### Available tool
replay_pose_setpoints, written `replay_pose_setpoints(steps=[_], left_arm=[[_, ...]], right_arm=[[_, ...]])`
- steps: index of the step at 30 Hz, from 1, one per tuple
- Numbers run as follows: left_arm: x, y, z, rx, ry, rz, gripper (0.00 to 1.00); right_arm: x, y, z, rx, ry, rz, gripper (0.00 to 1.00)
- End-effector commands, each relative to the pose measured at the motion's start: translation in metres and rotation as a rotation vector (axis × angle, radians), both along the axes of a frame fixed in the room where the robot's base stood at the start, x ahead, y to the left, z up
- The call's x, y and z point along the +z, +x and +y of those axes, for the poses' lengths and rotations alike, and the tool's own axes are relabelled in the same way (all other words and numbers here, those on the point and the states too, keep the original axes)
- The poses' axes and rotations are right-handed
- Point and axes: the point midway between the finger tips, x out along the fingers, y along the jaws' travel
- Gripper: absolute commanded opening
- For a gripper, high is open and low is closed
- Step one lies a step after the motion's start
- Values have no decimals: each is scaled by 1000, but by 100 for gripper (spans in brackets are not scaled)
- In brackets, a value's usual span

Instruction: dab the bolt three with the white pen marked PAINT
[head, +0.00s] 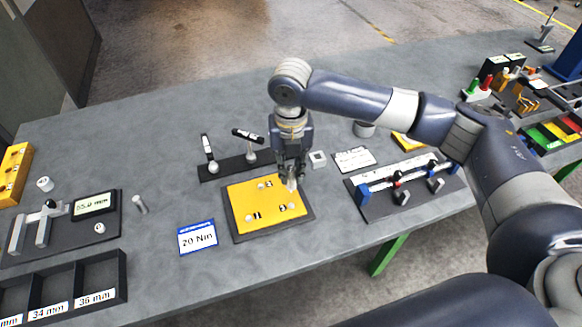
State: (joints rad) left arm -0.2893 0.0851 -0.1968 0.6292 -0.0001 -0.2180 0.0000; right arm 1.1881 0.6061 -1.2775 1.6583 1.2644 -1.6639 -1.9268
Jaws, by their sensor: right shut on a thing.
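My right gripper (291,174) is shut on a small pale thing, which I take to be the white pen (291,185). Only its lower end shows below the fingers, and no PAINT marking can be read. It is over the right upper part of a yellow casting (265,228) on a dark base plate. I cannot tell whether its tip touches the casting. Several bolts with small black-and-white labels sit on the casting. The numbers are too small to read, so I cannot tell which is bolt three. The gripper hides part of the casting's upper right. My left gripper is not in view.
A dark rack (228,167) with two tilted black-and-white tools stands behind the casting. A "20 Nm" card (198,237) lies to its left. A fixture (400,190) with blue posts is at right. A compartment tray (70,290) is at front left.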

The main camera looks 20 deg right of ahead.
Motion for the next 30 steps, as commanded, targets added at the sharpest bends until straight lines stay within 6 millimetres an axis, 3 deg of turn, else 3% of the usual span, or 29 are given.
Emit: replay_pose_setpoints(steps=[7, 21, 30], left_arm=[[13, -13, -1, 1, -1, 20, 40], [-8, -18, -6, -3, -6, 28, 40], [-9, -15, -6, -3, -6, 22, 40]], right_arm=[[3, 0, 0, -2, 1, 1, 0], [-45, 0, 0, -2, 0, 1, 0], [-52, 0, 0, -1, 1, 0, 0]])
